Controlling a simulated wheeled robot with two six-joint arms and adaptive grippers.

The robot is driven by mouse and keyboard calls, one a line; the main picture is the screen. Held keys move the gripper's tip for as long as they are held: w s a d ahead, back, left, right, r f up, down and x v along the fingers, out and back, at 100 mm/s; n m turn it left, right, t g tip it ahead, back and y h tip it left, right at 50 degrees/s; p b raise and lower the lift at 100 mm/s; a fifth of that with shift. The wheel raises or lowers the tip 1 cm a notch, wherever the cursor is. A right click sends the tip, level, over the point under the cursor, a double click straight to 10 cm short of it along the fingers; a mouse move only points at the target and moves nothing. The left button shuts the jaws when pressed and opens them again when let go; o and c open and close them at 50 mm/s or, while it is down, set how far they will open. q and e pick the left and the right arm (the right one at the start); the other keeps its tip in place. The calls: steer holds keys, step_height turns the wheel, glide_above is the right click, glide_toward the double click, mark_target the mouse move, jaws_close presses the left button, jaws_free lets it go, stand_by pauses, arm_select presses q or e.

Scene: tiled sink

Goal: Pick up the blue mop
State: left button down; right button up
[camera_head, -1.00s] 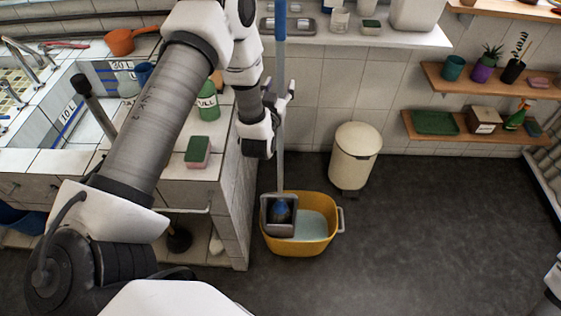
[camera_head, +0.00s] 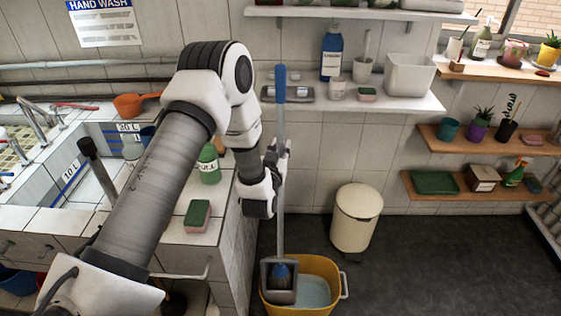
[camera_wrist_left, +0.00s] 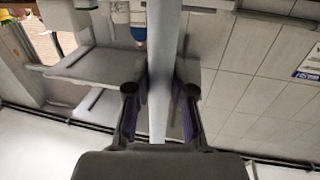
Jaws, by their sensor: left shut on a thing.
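The blue mop (camera_head: 281,84) stands nearly upright, with a blue top grip, a long grey pole and a dark blue head (camera_head: 281,276). Its head is at the grey wringer of the yellow bucket (camera_head: 327,270) on the floor. My left gripper (camera_head: 282,160) is shut on the pole about midway up. In the left wrist view the pole (camera_wrist_left: 165,65) runs between the two dark fingers (camera_wrist_left: 160,100). My right gripper is not in view.
A cream bin (camera_head: 355,218) stands right of the bucket. The tiled counter with a green sponge (camera_head: 197,215) and green bottle (camera_head: 208,165) is left of the mop. A white shelf (camera_head: 400,98) is behind the pole. Dark floor is clear at right.

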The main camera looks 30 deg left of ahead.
mark_target(280, 94)
arm_select(q)
step_height(280, 94, up, 16)
steer(key=shift+r+b, duration=0.25)
steer(key=shift+b, duration=0.7)
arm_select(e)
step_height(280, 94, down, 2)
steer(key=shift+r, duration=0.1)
